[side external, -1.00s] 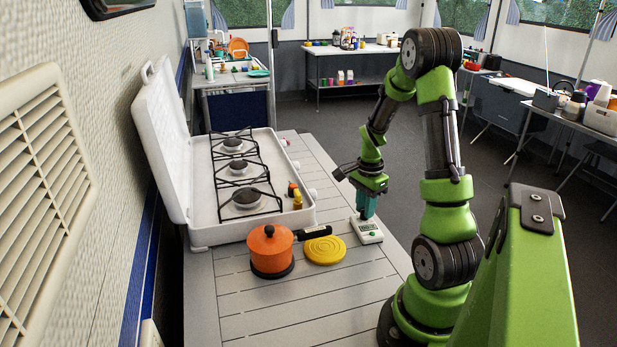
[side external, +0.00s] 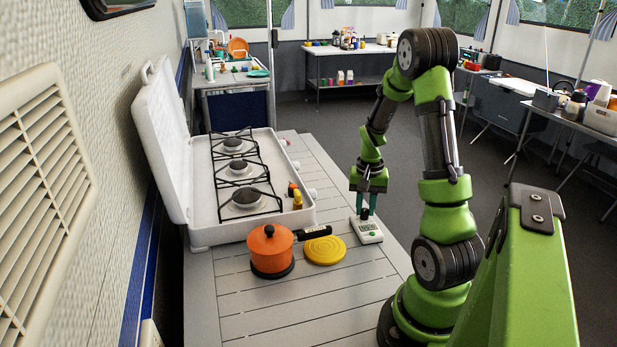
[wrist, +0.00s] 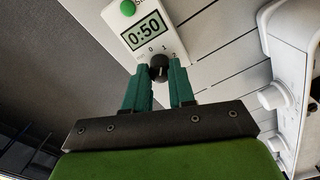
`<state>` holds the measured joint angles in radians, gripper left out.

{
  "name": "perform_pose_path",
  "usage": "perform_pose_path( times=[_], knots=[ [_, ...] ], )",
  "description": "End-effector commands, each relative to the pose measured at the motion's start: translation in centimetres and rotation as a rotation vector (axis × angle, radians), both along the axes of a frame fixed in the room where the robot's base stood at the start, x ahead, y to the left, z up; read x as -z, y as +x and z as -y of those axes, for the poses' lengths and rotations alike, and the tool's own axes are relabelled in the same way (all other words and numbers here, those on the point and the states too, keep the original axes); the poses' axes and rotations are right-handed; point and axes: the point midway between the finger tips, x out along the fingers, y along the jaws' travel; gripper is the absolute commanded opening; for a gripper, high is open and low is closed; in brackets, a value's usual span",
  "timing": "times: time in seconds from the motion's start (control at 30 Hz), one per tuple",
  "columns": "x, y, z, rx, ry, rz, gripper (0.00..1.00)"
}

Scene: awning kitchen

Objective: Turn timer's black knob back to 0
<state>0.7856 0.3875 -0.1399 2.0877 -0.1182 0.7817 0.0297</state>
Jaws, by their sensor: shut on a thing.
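The white timer (side external: 369,231) lies on the slatted table, in front of the stove's right corner. In the wrist view its display (wrist: 145,30) reads 0:50, with a green button (wrist: 128,8) beside it. Its black knob (wrist: 158,67) is between my two teal fingertips, below printed marks that include 0 and 1. My gripper (wrist: 160,78) points down over the timer and is shut on the knob. In the side view my gripper (side external: 366,213) hides most of the knob.
A yellow trivet (side external: 325,250) and an orange pot (side external: 270,250) with a black handle stand left of the timer. The open white stove (side external: 262,232) is behind them.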

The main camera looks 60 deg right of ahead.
Motion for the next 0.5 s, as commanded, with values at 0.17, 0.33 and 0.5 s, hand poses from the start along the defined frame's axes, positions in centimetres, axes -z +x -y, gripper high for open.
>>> perform_pose_path(
  times=[0.17,0.33,0.5],
  knots=[
    [-0.04,0.05,0.12,-0.168,-0.004,0.002,0.00],
    [-0.04,0.07,0.12,-0.324,-0.005,0.002,0.00],
    [-0.04,0.08,0.12,-0.460,-0.005,0.001,0.00]
  ],
)
